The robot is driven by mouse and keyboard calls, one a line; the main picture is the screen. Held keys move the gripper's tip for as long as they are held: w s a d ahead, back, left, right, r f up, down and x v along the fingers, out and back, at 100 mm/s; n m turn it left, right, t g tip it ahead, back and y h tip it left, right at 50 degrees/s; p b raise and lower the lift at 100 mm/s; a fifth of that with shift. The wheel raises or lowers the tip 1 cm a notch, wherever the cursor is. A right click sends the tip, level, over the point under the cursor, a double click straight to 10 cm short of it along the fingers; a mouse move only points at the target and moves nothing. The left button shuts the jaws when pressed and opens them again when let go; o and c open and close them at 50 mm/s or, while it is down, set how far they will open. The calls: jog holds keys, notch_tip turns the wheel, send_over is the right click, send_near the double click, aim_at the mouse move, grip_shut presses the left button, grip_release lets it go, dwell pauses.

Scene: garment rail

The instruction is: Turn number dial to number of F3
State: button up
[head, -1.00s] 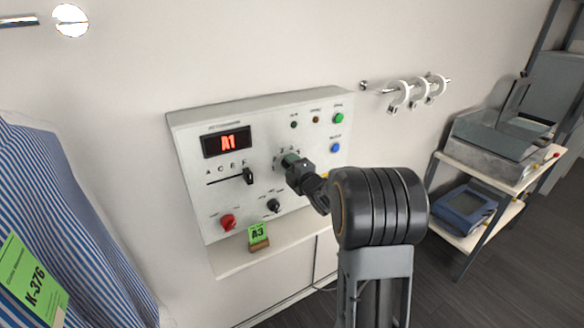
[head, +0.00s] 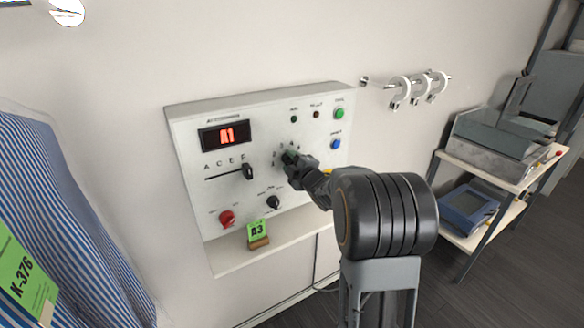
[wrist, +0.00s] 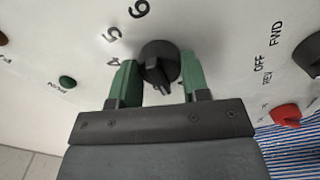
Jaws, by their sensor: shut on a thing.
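The number dial (wrist: 160,62) is a black knob on the white control panel (head: 185,150), with printed numbers around it; 4, 5 and 6 show in the wrist view. My gripper (wrist: 157,76) has its green fingers on both sides of the dial, shut on it. In the head view my gripper (head: 291,158) is at the panel and hides the dial. The red display (head: 226,135) reads A1. The letter slider (head: 248,172) stands at the right end of its slot, below the F. A green card (head: 257,231) on the ledge reads A3.
A red knob (head: 227,218) and a black FWD/OFF/REV selector (head: 273,202) sit low on the panel. A green button (head: 339,113) and a blue button (head: 335,144) are at its right. A striped shirt (head: 75,200) hangs at left; a shelf cart (head: 500,170) stands at right.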

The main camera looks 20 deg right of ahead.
jog(key=m+b, duration=0.1)
jog(key=m, duration=1)
jog(key=shift+m, duration=0.7)
jog(key=o, duration=0.9)
jog(key=s, duration=0.4)
jog(key=s+d+b, duration=0.1)
jog(key=s, duration=0.4)
jog(key=s+b, duration=0.1)
jog(key=s, duration=0.3)
jog(key=shift+s+d, duration=0.3)
jog(key=shift+s, duration=0.1)
